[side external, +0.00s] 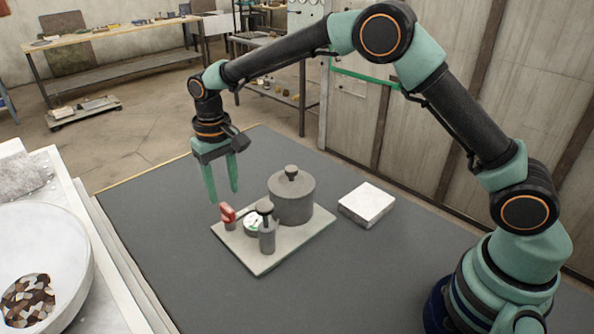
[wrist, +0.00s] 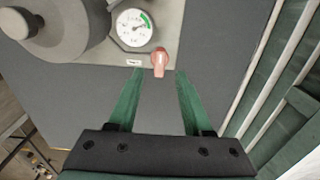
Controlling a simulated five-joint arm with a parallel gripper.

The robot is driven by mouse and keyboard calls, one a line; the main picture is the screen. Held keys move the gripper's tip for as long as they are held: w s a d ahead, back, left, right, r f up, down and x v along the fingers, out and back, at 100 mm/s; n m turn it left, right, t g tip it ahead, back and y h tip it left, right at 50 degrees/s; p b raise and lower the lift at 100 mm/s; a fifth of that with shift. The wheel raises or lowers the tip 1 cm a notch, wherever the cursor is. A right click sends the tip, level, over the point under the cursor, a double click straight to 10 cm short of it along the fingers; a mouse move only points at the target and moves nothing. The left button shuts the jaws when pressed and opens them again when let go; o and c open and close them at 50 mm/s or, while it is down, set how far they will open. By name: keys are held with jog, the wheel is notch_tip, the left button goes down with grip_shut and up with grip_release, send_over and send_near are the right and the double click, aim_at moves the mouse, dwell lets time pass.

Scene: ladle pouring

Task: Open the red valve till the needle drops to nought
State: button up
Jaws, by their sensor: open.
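The red valve (side external: 228,213) stands at the left corner of a pale base plate (side external: 262,262). In the wrist view the valve (wrist: 160,60) lies just beyond and between my fingertips, apart from them. A round white gauge (side external: 252,224) sits beside the valve. In the wrist view the gauge (wrist: 134,27) shows a green band at its upper right; the needle is too small to read surely. My gripper (side external: 221,196) points down, open and empty, above and near the valve. It also shows in the wrist view (wrist: 157,76).
A grey lidded cylinder (side external: 291,200) and a smaller dark-topped post (side external: 267,235) stand on the plate close to the valve. A white block (side external: 367,204) lies to the right. A white bowl (side external: 40,265) stands at left. The dark mat (side external: 160,215) is clear left of the plate.

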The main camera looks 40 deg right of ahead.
aim_at(227, 207)
jog(key=shift+f, duration=2.5)
grip_shut()
